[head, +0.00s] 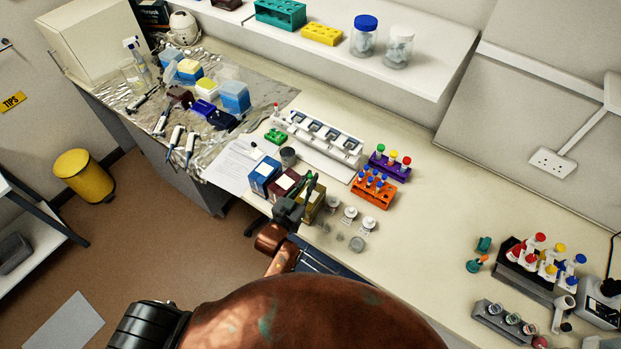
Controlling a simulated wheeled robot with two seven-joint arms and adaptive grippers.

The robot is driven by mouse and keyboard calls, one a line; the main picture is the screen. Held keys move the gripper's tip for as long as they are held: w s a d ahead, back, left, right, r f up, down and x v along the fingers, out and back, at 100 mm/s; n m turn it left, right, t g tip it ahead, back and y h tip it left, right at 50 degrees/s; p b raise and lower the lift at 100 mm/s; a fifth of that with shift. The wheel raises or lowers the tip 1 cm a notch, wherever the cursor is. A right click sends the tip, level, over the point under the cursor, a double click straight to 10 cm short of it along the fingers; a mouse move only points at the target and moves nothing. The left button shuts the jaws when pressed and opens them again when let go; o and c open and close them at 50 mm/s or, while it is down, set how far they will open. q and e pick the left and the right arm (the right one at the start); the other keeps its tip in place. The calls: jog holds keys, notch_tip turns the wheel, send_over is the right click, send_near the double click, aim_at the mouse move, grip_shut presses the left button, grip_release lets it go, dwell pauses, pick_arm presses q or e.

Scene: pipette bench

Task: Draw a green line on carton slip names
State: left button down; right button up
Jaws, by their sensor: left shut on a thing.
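Cartons stand in a row near the bench's front edge: a blue carton (264,174), a dark red carton (284,184) and a brown-gold carton (317,197). Each seems to have a pale slip, but any names are too small to read. My left gripper (303,196) is in front of the dark red and gold cartons, hiding part of them. It is shut on a thin green pen (310,183), which stands roughly upright. Whether the pen touches a carton, I cannot tell. No green line is discernible. My right gripper is out of view.
Paper sheets (230,166) and a dark-lidded jar (288,156) lie left of and behind the cartons. Small lidded jars (349,214) stand to the right, with an orange rack (374,190) behind.

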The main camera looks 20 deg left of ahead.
pick_arm(q)
jog(key=shift+s+a+f+p, duration=0.1)
jog(key=shift+s+f+p, duration=0.1)
jog(key=shift+s+p, duration=0.25)
dwell(1.1)
jog(key=shift+w+r, duration=0.15)
jog(key=shift+r, duration=0.15)
dwell(1.0)
jog(key=shift+r+p, duration=0.1)
jog(key=shift+p, duration=0.25)
notch_tip(320, 180, up, 5)
jog(key=p, duration=0.4)
jog(key=shift+p, duration=0.3)
